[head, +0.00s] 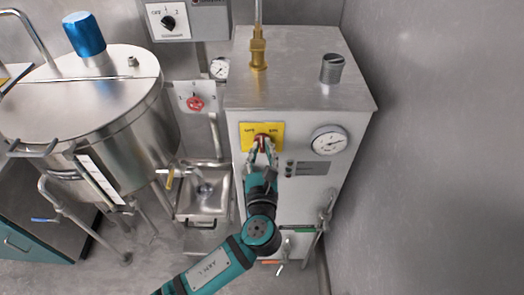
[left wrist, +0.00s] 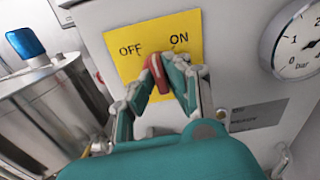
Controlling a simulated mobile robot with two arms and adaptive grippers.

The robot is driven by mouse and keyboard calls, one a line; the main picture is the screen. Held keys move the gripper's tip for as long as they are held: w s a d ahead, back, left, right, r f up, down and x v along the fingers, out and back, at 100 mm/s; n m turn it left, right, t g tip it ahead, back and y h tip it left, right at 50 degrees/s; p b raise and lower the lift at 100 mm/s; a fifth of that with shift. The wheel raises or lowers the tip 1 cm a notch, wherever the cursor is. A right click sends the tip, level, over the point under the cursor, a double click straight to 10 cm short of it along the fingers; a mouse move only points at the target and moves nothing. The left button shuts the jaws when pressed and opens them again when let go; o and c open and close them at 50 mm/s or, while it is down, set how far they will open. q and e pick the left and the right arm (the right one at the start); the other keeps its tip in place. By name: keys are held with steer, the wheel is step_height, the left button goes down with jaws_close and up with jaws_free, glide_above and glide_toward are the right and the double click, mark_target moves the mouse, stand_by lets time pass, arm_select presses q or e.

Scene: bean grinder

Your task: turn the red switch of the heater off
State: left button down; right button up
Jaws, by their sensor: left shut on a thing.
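The heater (head: 310,205) is a pale metal box against the back wall in the head view. Its red switch (head: 264,138) sits on a yellow plate (head: 247,129) on the front face. In the left wrist view the red switch (left wrist: 157,73) has a pale mark and stands nearly upright, its top tipped slightly left, between the words OFF at left and ON at right. My left gripper (head: 262,148) reaches up from below and is shut on the switch, one finger on each side. The fingers hide part of it. My right gripper is not in view.
A pressure gauge (head: 329,140) sits right of the yellow plate. A steel tank (head: 100,110) with a blue cap and a small sink (head: 204,195) stand to the left. A brass fitting (head: 258,48) rises from the heater's top. The wall at right is bare.

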arm_select(q)
steer(key=n+b, duration=0.1)
steer(key=n, duration=0.2)
steer(key=shift+f+n, duration=0.15)
steer(key=shift+n, duration=0.25)
steer(key=n+b, duration=0.1)
steer(key=n, duration=0.3)
steer(key=shift+b, duration=0.4)
steer(key=shift+n, duration=0.3)
steer(key=c, duration=1.3)
jaws_free()
steer(key=shift+c, duration=0.2)
steer(key=s, duration=1.2)
